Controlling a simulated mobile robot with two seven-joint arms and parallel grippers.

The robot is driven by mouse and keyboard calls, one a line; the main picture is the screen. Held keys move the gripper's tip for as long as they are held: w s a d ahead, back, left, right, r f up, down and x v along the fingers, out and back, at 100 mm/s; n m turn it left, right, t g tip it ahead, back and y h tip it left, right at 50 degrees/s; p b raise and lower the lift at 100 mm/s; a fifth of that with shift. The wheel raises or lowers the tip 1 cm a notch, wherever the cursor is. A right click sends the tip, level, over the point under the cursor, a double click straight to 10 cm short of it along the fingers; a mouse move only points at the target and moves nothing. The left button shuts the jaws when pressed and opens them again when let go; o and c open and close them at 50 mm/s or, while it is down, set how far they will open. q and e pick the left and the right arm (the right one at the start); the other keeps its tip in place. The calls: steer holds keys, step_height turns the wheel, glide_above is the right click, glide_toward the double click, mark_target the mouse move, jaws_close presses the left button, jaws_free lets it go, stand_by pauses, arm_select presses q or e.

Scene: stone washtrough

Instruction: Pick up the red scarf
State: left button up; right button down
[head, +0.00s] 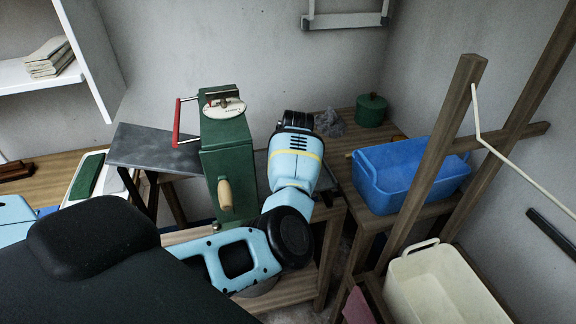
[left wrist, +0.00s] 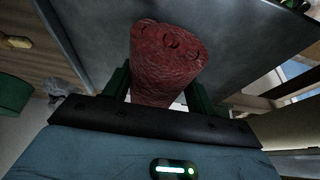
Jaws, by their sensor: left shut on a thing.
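The red scarf (left wrist: 166,55) shows in the left wrist view as a thick, rolled, textured red bundle. My left gripper (left wrist: 160,92) is shut on it, with a dark finger on each side of the roll. The bundle stands out beyond the fingers, in front of a dark grey slab (left wrist: 85,40). In the head view the scarf in my grip cannot be made out; my light blue arm covers the middle and its gripper is hidden. My right gripper is in neither view.
A green box with a crank (head: 228,160) stands by a grey slab (head: 150,148). A blue tub (head: 410,172) is on the right bench, with a green pot (head: 371,110) behind. A wooden frame (head: 437,150) and cream tub (head: 445,285) stand at right, near a dark pink item (head: 357,307).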

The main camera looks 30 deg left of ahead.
arm_select(q)
step_height(320, 180, up, 9)
steer(key=shift+r+p, duration=0.1)
steer(key=shift+p, duration=0.2)
